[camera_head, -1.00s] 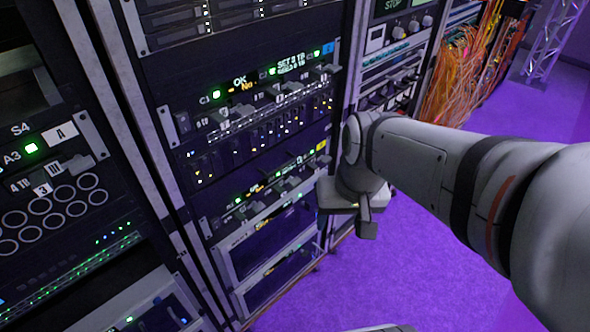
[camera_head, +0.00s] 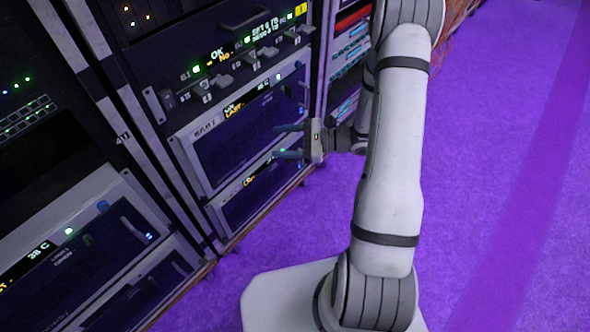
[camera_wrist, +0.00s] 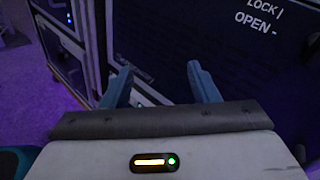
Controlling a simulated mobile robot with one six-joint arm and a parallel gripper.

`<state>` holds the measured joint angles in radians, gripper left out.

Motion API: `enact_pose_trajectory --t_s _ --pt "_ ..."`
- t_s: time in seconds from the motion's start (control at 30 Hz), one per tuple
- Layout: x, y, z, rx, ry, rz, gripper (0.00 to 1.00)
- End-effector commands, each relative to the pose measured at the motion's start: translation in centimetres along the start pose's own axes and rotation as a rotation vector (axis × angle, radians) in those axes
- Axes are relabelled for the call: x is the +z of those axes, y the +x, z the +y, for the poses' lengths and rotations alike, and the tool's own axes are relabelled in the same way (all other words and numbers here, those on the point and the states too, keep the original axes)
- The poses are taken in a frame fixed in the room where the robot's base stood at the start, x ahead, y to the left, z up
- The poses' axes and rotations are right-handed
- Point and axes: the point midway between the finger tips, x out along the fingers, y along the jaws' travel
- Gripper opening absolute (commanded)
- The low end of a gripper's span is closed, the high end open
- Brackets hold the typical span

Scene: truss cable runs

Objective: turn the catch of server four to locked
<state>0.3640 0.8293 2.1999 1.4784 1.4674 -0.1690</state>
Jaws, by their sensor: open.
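My gripper (camera_head: 288,141) is in front of the lower servers of the middle rack in the head view. Its two blue-grey fingers are apart with nothing between them; they also show in the wrist view (camera_wrist: 160,78). Past them in the wrist view is a dark server front (camera_wrist: 190,40) with white LOCK and OPEN marks (camera_wrist: 262,17) at the upper right. In the head view, the upper server (camera_head: 245,135) and lower server (camera_head: 255,190) have pale frames. I cannot read which is server four.
A switch panel (camera_head: 235,75) with small levers is above these servers. The left rack holds a server reading 38 C (camera_head: 75,255), with a pale handle. The purple floor (camera_head: 500,180) at right is clear. A pale rack edge (camera_wrist: 95,45) stands left in the wrist view.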

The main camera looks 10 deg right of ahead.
Motion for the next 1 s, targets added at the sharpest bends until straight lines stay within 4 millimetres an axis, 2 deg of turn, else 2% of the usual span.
enact_pose_trajectory --t_s 0.03,0.2,0.3,0.4,0.5,0.63,1.0 --pt "-4.7 -0.3 0.2 -0.084 0.058 -0.014 0.55" --pt "-14.9 -2.2 -0.2 -0.368 0.194 -0.035 0.55" --pt "-19.6 -3.5 0.2 -0.499 0.25 -0.033 0.55" --pt "-22.9 -4.5 0.6 -0.594 0.283 -0.025 0.55" --pt "-24.6 -5.1 0.9 -0.647 0.302 -0.019 0.55" --pt "-25.4 -4.9 0.7 -0.67 0.307 -0.016 0.55" --pt "-25.9 -0.6 -2.7 -0.668 0.305 -0.015 0.55"
